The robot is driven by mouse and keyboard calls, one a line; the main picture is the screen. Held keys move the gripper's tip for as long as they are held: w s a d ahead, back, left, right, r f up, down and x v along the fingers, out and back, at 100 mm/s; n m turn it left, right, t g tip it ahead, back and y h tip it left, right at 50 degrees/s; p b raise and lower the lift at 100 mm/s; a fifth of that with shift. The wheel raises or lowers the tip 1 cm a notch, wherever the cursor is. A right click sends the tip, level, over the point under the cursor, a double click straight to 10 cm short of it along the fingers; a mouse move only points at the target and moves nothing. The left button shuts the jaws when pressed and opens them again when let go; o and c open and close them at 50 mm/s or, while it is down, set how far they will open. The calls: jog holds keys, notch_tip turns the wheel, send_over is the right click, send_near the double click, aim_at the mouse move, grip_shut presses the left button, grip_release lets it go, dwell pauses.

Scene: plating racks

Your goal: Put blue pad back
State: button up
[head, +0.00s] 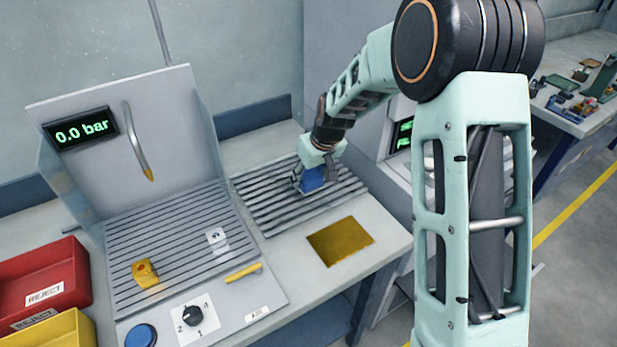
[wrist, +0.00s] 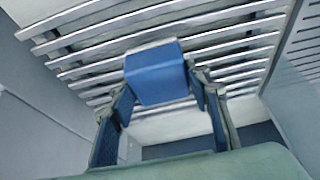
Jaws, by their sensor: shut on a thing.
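The blue pad (head: 312,179) is a small blue block between the fingers of my gripper (head: 311,182), over the slatted grey rack (head: 262,207) on the right part of the bench. In the wrist view the blue pad (wrist: 157,75) shows a pale top edge, and my gripper (wrist: 160,84) is shut on its two sides. The slats (wrist: 228,45) lie behind it. I cannot tell whether the pad touches the slats.
A panel with a 0.0 bar display (head: 81,130) stands behind a second slatted surface (head: 170,245), which holds a yellow block (head: 145,272) and a small white piece (head: 217,237). A gold plate (head: 340,241) lies in front of the rack. Red (head: 45,283) and yellow bins sit at left.

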jog(key=shift+f, duration=0.5)
jog(key=shift+f, duration=0.25)
jog(key=o, duration=1.1)
jog(key=shift+r, duration=0.1)
jog(key=shift+r, duration=0.25)
jog(key=v, duration=1.2)
jog(key=shift+b, duration=0.4)
